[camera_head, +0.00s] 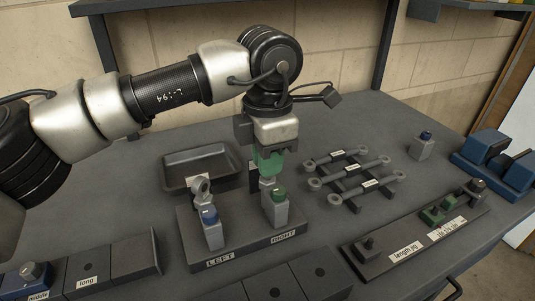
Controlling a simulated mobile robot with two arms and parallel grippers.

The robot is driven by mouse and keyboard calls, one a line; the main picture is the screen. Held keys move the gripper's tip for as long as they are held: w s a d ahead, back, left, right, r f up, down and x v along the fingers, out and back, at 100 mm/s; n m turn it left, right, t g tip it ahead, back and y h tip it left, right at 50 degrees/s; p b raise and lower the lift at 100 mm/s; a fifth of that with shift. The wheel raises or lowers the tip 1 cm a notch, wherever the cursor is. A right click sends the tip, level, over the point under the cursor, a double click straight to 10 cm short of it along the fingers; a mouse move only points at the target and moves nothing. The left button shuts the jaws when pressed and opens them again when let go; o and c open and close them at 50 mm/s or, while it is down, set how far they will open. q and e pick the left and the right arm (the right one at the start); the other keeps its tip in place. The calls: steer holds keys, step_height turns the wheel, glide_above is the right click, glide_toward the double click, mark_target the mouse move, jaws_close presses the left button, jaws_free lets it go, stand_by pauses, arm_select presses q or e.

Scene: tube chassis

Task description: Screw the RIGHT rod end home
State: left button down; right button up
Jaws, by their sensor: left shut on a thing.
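My left gripper (268,172) points down over the RIGHT station of the dark fixture (243,249) in the middle of the bench. It is shut on the right rod end, which its green fingers mostly hide. Whether the rod end's thread is in the collar I cannot tell. At the LEFT station a grey rod end (200,188) stands upright above a block with a blue collar (209,216). My right gripper is not in view.
A grey tray (178,179) lies behind the fixture. Several labelled rods with eye ends (352,174) lie on a rack to its right. A length jig (405,250) is at the front right.

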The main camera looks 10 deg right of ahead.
arm_select(q)
steer(key=shift+r, duration=0.1)
steer(key=m+p, duration=0.1)
steer(key=m, duration=0.4)
steer(key=shift+p, duration=0.35)
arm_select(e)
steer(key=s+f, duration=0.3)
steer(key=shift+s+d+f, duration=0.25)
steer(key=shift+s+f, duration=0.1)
arm_select(q)
steer(key=m+p, duration=0.1)
steer(key=m, duration=0.2)
steer(key=shift+m, duration=1.1)
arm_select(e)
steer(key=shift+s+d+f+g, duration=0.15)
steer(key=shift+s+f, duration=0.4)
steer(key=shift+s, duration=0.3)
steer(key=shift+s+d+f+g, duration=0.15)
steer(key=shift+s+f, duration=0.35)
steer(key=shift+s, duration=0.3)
arm_select(q)
steer(key=shift+m+p, duration=0.4)
steer(key=shift+m, duration=2.2)
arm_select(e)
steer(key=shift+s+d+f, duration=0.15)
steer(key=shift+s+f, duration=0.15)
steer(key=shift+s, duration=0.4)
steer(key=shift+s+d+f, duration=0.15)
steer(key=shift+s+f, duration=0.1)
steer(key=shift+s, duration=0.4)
